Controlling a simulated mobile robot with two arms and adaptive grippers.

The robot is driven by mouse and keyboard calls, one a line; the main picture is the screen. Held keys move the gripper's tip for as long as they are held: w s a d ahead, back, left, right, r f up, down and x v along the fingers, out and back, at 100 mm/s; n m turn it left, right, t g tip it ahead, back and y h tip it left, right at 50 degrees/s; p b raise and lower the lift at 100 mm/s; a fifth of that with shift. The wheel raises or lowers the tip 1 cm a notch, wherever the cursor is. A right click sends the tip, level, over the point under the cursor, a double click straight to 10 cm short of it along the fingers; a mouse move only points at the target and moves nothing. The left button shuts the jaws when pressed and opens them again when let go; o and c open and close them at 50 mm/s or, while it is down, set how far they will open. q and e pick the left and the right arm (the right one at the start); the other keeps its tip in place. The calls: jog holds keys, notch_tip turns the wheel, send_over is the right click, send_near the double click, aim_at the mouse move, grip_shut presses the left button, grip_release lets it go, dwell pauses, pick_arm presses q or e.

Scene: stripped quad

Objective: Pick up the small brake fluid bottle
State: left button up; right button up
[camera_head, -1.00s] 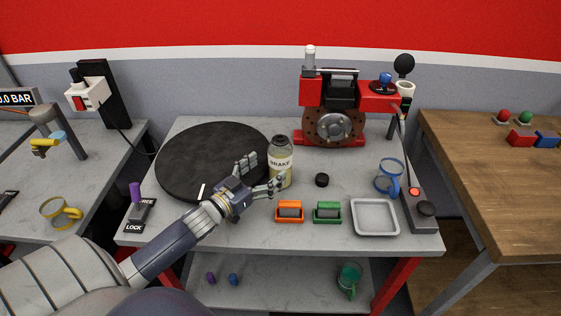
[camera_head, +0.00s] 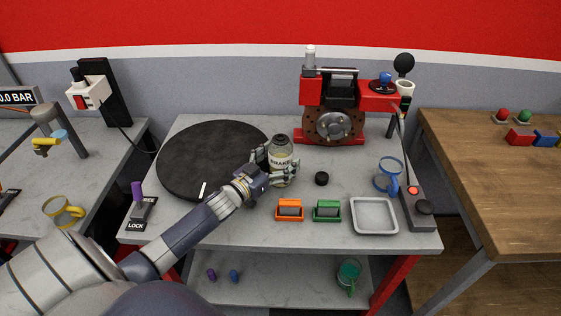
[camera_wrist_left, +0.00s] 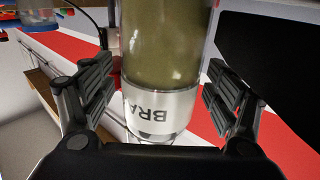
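The brake fluid bottle (camera_head: 279,163) stands upright on the grey table, beside the black round disc. It has a dark top, a white label reading BRAKE and yellowish fluid. In the left wrist view the bottle (camera_wrist_left: 163,60) fills the middle, between the two fingers. My left gripper (camera_head: 278,163) is around the bottle, one finger on each side. In the left wrist view my left gripper (camera_wrist_left: 162,98) is open, with gaps between its pads and the bottle. My right gripper is not in view.
A black disc (camera_head: 205,160) lies left of the bottle. A black cap (camera_head: 321,178), orange (camera_head: 290,210) and green (camera_head: 327,211) blocks, a grey tray (camera_head: 374,216) and a blue mug (camera_head: 388,176) stand to the right. A red brake rig (camera_head: 333,110) stands behind.

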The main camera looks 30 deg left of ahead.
pick_arm(q)
jog(key=c, duration=1.4)
jog(key=shift+w+r, duration=0.1)
jog(key=shift+r, duration=0.05)
